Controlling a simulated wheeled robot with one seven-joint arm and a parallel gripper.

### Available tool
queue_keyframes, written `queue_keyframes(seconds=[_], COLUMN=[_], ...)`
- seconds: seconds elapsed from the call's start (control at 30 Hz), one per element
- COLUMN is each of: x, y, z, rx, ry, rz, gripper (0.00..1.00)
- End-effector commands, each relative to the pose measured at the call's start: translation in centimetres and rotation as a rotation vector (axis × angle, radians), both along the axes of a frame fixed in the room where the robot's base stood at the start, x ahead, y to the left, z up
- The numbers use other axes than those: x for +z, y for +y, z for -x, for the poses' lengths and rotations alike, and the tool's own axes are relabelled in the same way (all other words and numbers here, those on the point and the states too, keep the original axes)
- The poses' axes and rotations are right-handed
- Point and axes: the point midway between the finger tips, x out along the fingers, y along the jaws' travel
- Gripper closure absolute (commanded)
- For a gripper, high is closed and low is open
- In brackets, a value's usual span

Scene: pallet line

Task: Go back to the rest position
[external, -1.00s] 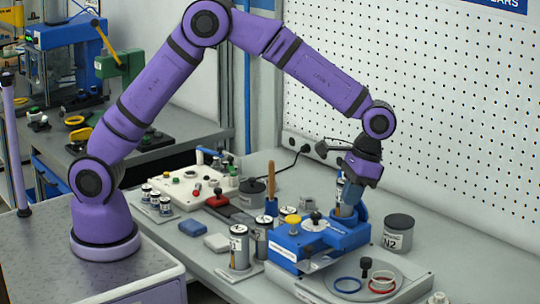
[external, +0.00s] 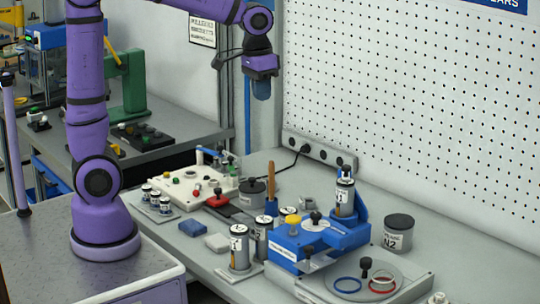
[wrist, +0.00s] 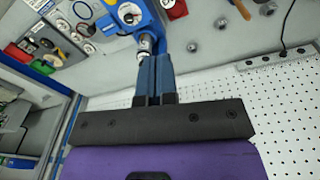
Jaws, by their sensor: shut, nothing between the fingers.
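My gripper (external: 262,90) hangs in the air, high above the back of the bench, with its fingers pointing down. It is shut and empty. In the wrist view its blue fingers (wrist: 154,70) are together. The blue fixture (external: 325,243) stands on the bench below and to the right of my gripper. A labelled canister (external: 345,190) stands upright at the fixture's back. The fixture also shows at the top of the wrist view (wrist: 125,17).
A grey N2 jar (external: 398,233) stands right of the fixture. A cream panel (external: 183,185), several canisters and a wooden-handled tool (external: 271,185) stand to the left. A pegboard wall (external: 420,110) rises behind. The air around my gripper looks clear.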

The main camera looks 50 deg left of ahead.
Motion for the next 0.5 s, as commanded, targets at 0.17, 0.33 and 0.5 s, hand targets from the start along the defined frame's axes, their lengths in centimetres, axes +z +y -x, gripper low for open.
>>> queue_keyframes(seconds=[0.17,0.33,0.5], x=[1.7,2.2,2.0], y=[5.7,10.1,13.8], z=[3.5,7.1,11.1], rx=[0.062,0.115,0.168], ry=[-0.089,-0.173,-0.257], rz=[0.017,0.024,0.023], gripper=[1.0,1.0,1.0])
